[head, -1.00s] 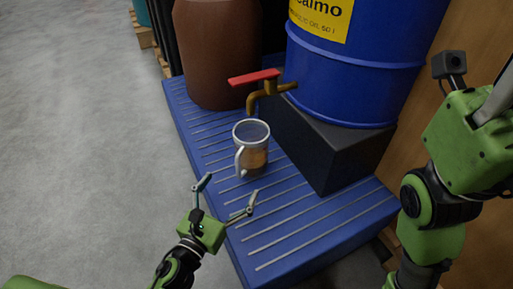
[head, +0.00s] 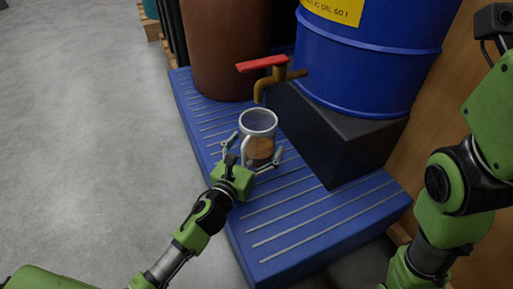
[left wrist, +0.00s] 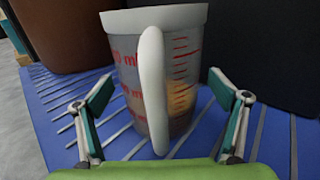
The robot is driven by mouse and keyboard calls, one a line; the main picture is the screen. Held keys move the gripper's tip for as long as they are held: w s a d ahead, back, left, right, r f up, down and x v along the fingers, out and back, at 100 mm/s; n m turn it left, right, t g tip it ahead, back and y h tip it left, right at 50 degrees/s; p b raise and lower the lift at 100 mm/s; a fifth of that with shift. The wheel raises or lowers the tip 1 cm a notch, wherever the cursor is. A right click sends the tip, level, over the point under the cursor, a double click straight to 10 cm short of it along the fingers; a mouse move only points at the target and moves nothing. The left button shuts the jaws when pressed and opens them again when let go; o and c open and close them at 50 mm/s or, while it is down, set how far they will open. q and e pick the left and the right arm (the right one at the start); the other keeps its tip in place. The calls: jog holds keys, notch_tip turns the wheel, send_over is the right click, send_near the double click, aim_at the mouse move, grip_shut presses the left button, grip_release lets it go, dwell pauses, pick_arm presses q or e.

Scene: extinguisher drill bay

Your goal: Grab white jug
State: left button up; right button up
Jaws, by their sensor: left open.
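The jug (head: 258,124) is a clear measuring jug with a white rim and white handle, standing upright on the blue slatted platform. It holds some amber liquid and has red markings. In the left wrist view the jug (left wrist: 184,75) fills the middle, its handle facing me. My left gripper (head: 254,150) is open, with one finger on each side of the jug's near side. In the left wrist view the fingers (left wrist: 164,125) show gaps to the jug on both sides. My right arm is at the right edge of the head view; its gripper is out of view.
A brass tap with a red lever (head: 264,64) hangs above and behind the jug. A blue drum (head: 370,65) stands on a black block (head: 335,140) to the right. A brown barrel (head: 225,50) stands behind. The blue platform (head: 320,225) is bare toward the front.

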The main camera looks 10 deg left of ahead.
pick_arm(q)
jog(key=shift+w, duration=0.2)
jog(key=c, duration=1.5)
jog(key=shift+r, duration=0.1)
